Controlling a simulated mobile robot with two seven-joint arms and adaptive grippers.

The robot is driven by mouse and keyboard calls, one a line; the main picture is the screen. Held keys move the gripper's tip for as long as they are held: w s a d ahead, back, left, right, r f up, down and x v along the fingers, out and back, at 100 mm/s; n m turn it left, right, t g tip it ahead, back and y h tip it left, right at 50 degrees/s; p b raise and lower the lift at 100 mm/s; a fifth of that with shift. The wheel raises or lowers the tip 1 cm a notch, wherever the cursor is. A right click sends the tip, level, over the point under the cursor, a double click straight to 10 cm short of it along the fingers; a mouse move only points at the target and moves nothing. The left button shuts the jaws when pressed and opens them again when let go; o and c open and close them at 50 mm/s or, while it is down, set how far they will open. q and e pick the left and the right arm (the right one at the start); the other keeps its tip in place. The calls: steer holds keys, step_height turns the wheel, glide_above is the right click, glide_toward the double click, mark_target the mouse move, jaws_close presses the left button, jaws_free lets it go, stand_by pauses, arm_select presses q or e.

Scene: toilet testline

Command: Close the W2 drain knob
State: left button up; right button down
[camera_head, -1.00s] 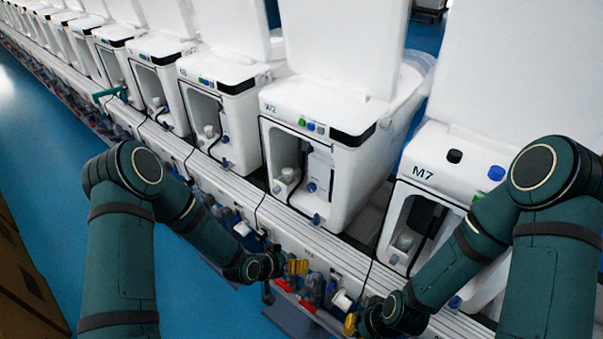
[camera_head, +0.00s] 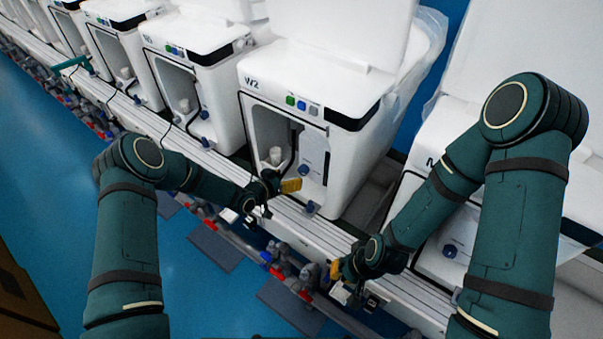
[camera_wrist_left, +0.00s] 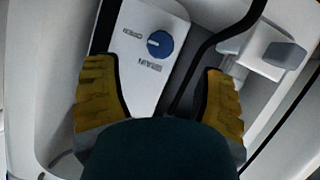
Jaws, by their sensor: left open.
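The W2 unit (camera_head: 340,85) is a white toilet test box with an open front bay. Inside the bay a white panel carries a blue round knob (camera_head: 305,170). In the left wrist view the blue drain knob (camera_wrist_left: 160,44) sits on the panel beside the words OPEN and DRAIN, with a light mark on its OPEN side. My left gripper (camera_head: 290,185) is at the bay's front, just left of and below the knob. Its yellow fingers (camera_wrist_left: 160,100) are open and empty, with the knob beyond them, untouched. My right gripper (camera_head: 336,269) is low, by the rail; its jaws are unclear.
A silver rail (camera_head: 335,235) runs along the front. Similar white units stand to the left; another (camera_head: 450,240) is at right, partly behind my right arm.

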mark_target(301, 172)
arm_select(q)
steer(key=b+x, duration=0.1)
steer(key=x, duration=0.7)
steer(key=shift+b, duration=0.3)
steer(key=shift+a, duration=0.1)
steer(key=c, duration=1.2)
